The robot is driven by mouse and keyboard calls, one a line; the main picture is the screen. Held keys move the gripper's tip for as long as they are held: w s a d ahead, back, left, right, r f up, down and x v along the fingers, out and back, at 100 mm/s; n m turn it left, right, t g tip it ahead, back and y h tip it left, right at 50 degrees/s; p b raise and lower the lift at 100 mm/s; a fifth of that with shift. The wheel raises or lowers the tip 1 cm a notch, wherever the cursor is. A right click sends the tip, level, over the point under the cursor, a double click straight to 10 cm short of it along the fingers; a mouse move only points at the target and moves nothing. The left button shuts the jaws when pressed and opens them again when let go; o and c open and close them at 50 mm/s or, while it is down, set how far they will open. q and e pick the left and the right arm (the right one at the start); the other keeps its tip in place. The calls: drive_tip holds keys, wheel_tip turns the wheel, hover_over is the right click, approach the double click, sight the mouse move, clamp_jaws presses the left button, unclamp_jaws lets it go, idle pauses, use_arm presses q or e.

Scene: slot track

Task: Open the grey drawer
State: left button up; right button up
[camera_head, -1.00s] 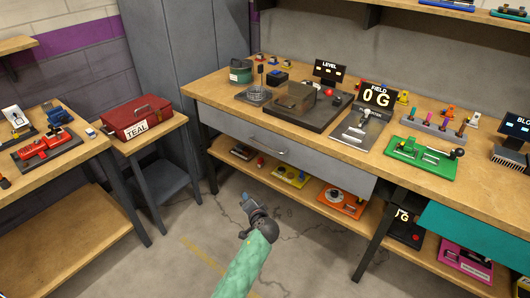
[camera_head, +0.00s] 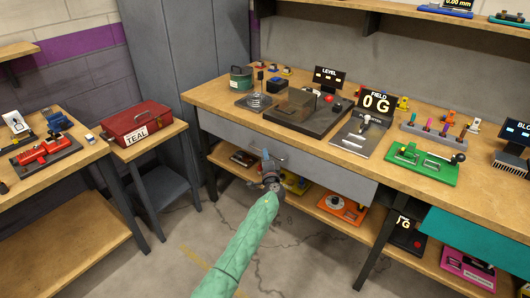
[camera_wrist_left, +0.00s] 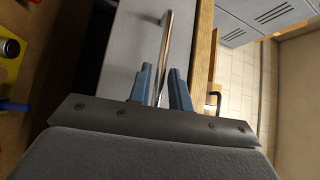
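The grey drawer (camera_head: 325,172) is under the front edge of the long wooden workbench, and its front sits flush below the top, shut. In the left wrist view the drawer front (camera_wrist_left: 134,45) fills the upper middle, with its metal bar handle (camera_wrist_left: 167,38) running down between my fingers. My left gripper (camera_head: 267,157) is in front of the drawer at the handle, which it partly covers in the head view. In the left wrist view the left gripper (camera_wrist_left: 162,82) is open, one finger either side of the bar; contact cannot be told. My right gripper is not in view.
Gadgets stand on the workbench top (camera_head: 210,92). A lower shelf (camera_head: 312,207) under the drawer holds several coloured devices. A teal drawer (camera_head: 478,238) is at the right. A red toolbox (camera_head: 137,122) sits on a small table at the left. The floor in front is clear.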

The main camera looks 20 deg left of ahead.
use_arm(q)
drive_tip(key=shift+x, duration=0.9)
drive_tip(key=shift+w+a+r, duration=0.1)
drive_tip(key=shift+w+a, duration=0.05)
drive_tip(key=shift+w, duration=0.2)
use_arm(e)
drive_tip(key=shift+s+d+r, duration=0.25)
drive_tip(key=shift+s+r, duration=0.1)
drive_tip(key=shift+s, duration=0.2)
use_arm(q)
drive_tip(key=shift+c, duration=0.2)
drive_tip(key=c, duration=0.4)
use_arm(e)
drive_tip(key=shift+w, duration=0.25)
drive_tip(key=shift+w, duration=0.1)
